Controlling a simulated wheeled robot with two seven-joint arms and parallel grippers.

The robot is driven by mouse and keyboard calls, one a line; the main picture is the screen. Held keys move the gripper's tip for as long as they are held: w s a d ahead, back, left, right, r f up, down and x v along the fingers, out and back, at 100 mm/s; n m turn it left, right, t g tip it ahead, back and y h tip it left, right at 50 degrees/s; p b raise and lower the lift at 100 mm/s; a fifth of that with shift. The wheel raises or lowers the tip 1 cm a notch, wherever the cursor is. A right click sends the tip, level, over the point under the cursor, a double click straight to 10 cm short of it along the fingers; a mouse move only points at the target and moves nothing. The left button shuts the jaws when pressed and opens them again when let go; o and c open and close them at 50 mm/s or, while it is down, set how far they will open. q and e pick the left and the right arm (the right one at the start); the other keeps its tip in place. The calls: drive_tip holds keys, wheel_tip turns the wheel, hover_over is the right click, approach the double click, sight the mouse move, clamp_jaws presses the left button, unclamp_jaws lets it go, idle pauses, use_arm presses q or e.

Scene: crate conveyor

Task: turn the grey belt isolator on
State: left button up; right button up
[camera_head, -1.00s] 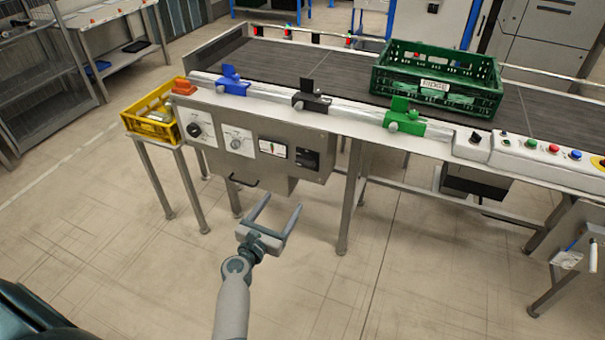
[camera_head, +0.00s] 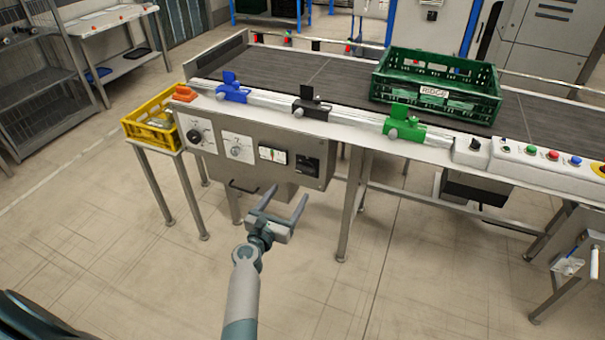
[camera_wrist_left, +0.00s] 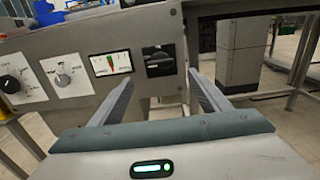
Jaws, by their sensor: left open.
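The control box (camera_head: 220,168) hangs on the front of the conveyor. At its right end is a dark square rotary switch (camera_head: 308,165), apparently the belt isolator; in the left wrist view the switch (camera_wrist_left: 158,62) has its handle lying about horizontal. A smaller grey knob (camera_head: 237,151) on a white plate and a black knob (camera_head: 196,135) on another white plate are further left. My left gripper (camera_head: 290,191) is open and empty in front of and below the dark switch, apart from it. In the wrist view its fingers (camera_wrist_left: 161,80) point toward that switch. My right gripper is not visible.
A gauge (camera_head: 272,154) is just left of the dark switch, and a bar handle (camera_head: 243,188) sits below the box. A yellow crate (camera_head: 152,123) stands at left. A green crate (camera_head: 436,93) is on the belt. The floor before the box is clear.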

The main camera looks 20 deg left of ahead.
sight(304, 171)
use_arm(q)
drive_tip(key=w+b, duration=0.1)
drive_tip(key=w, duration=0.9)
drive_tip(key=shift+f, duration=0.1)
drive_tip(key=shift+w+b, duration=0.35)
drive_tip(key=shift+w, duration=0.5)
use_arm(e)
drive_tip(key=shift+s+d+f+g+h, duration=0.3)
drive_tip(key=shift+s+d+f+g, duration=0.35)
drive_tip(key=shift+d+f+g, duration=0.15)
use_arm(q)
drive_tip(key=shift+c, duration=0.3)
drive_tip(key=c, duration=1)
